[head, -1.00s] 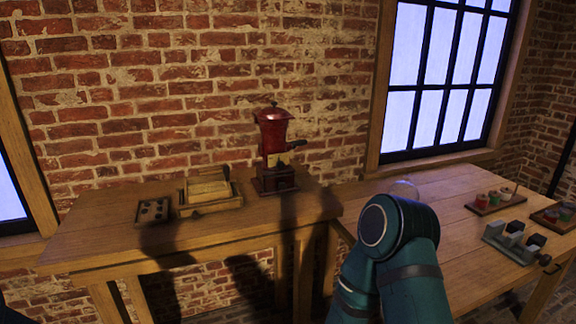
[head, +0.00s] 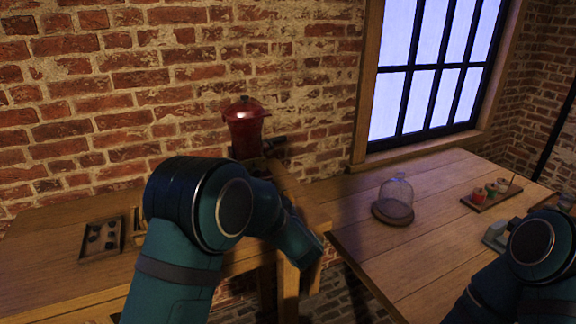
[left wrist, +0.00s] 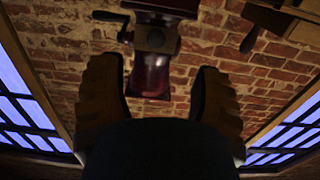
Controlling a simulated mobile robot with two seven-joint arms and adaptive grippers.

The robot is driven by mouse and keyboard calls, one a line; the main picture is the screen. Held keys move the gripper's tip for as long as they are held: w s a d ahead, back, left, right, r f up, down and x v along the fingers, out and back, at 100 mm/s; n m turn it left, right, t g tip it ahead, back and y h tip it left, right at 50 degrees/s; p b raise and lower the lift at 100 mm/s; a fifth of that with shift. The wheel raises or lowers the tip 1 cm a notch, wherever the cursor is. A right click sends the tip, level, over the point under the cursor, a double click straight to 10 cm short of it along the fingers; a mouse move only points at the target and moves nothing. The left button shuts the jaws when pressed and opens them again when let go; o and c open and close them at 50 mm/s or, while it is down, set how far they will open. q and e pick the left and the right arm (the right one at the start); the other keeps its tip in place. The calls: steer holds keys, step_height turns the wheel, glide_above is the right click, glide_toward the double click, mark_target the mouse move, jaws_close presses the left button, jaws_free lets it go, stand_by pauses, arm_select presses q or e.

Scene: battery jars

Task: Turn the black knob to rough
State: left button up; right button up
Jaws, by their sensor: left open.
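A red grinder (head: 244,127) stands on the left bench against the brick wall. My left arm hides its lower part in the head view. In the left wrist view the grinder's red body (left wrist: 150,76) appears upside down, with a dark round knob (left wrist: 156,39) on a plate. A dark side handle (left wrist: 108,16) sticks out to the left of it. My left gripper (left wrist: 157,68) is open and empty, its two fingers to either side of the grinder in that view; the distance is hard to judge. Lettering on the plate cannot be read.
A dark tray (head: 101,239) with small round pieces lies on the left bench. A glass dome (head: 397,190) and a tray of small jars (head: 491,193) stand on the right table. My right arm covers part of that table.

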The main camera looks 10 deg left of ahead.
arm_select(q)
steer(key=x, duration=0.4)
steer(key=b+x, duration=0.1)
steer(key=x, duration=0.4)
steer(key=r+x, duration=0.1)
steer(key=x, duration=0.3)
steer(key=shift+w+r, duration=0.1)
steer(key=shift+w, duration=0.3)
jaws_close()
